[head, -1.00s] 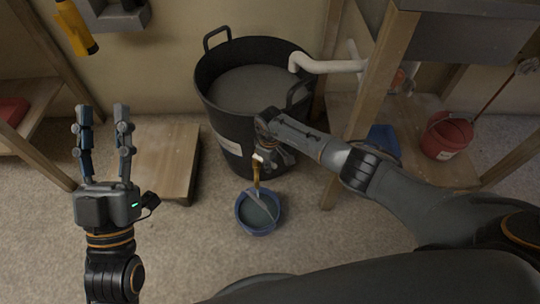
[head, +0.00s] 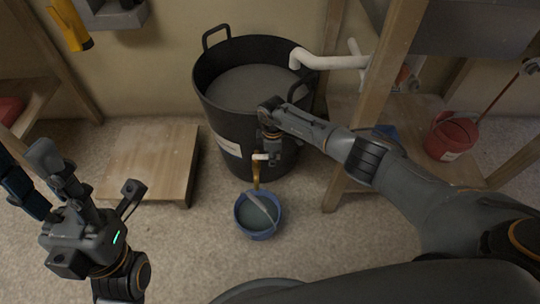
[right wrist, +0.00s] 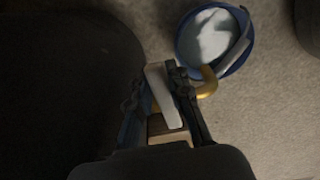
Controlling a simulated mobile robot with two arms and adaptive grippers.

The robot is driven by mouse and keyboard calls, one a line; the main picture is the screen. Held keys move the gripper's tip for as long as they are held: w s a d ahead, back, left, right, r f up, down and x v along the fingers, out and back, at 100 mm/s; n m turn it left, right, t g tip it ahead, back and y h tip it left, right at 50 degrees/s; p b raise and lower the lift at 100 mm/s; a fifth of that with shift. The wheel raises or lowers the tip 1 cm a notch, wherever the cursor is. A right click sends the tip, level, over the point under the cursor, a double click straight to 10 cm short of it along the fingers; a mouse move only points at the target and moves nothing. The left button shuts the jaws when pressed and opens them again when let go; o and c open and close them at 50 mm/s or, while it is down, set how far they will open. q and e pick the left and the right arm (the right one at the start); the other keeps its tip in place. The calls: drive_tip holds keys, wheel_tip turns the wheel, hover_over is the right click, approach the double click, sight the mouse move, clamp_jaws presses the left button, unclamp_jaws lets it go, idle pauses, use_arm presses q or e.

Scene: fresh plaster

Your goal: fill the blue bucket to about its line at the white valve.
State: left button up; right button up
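The blue bucket (head: 240,222) stands upright on the floor in front of the black tub, under the brass spout (head: 256,176). It holds grey liquid, with a pale handle lying across it. The bucket also shows in the right wrist view (right wrist: 246,60); I cannot make out its line. The white valve (head: 260,156) is on the spout at the tub's front. In the right wrist view the white valve lever (right wrist: 160,92) lies between my right fingers, which close in on both sides. My right gripper (head: 268,150) is shut on it.
The black tub (head: 225,125) holds grey liquid, with a white pipe (head: 335,62) at its rim. A low wooden platform (head: 148,160) stands left of it. A wooden rack post (head: 365,110) and a red bucket (head: 452,137) are right. The floor around the blue bucket is clear.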

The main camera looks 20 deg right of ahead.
drive_tip(key=shift+o, duration=1.4)
drive_tip(key=shift+a+r, duration=0.1)
drive_tip(key=shift+r, duration=0.05)
